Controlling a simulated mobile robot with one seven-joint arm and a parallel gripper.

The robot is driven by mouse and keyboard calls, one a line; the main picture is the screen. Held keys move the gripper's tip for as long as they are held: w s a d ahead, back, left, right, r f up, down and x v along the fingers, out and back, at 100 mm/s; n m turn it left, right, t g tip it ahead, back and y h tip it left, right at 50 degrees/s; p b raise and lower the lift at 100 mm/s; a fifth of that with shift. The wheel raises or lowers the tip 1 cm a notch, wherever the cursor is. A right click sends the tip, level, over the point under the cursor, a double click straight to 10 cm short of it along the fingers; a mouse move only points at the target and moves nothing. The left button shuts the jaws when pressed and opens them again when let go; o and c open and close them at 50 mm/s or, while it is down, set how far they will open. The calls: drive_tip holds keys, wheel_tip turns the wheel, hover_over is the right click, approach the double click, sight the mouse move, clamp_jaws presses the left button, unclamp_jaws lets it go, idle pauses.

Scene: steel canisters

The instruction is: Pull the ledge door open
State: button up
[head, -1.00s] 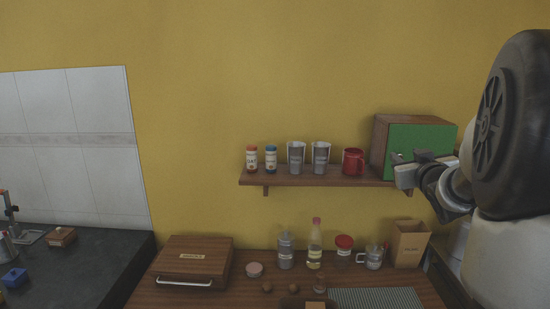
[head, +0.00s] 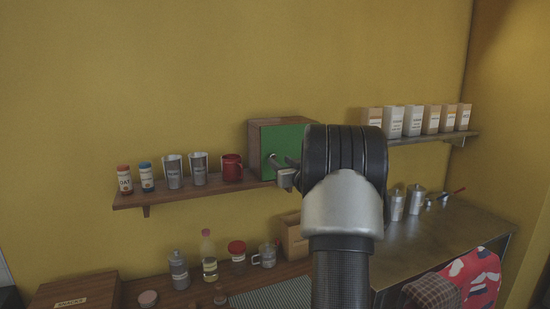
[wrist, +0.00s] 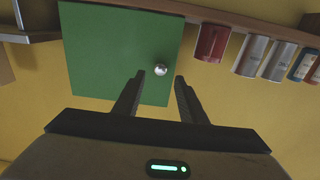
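The ledge door is a green panel (head: 289,143) on the front of a wooden box (head: 252,139) on the wall shelf. It looks shut. In the wrist view the green door (wrist: 105,55) fills the upper left, and its round silver knob (wrist: 160,70) sits near its right edge. My gripper (wrist: 160,77) is open, its two dark fingers pointing at the door with the knob between their tips in the picture. Whether the fingers reach around the knob in depth I cannot tell. In the head view my gripper (head: 280,163) is at the door's left side, and my arm hides the door's right part.
A red mug (head: 232,168), two metal cups and two small jars stand left of the box on the shelf (head: 150,195). Several cartons stand on a right-hand shelf (head: 425,138). Bottles and jars crowd the counter below. Bare wall lies above.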

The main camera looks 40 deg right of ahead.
sight(274, 157)
drive_tip(key=x, duration=0.5)
drive_tip(key=shift+w, duration=0.2)
clamp_jaws()
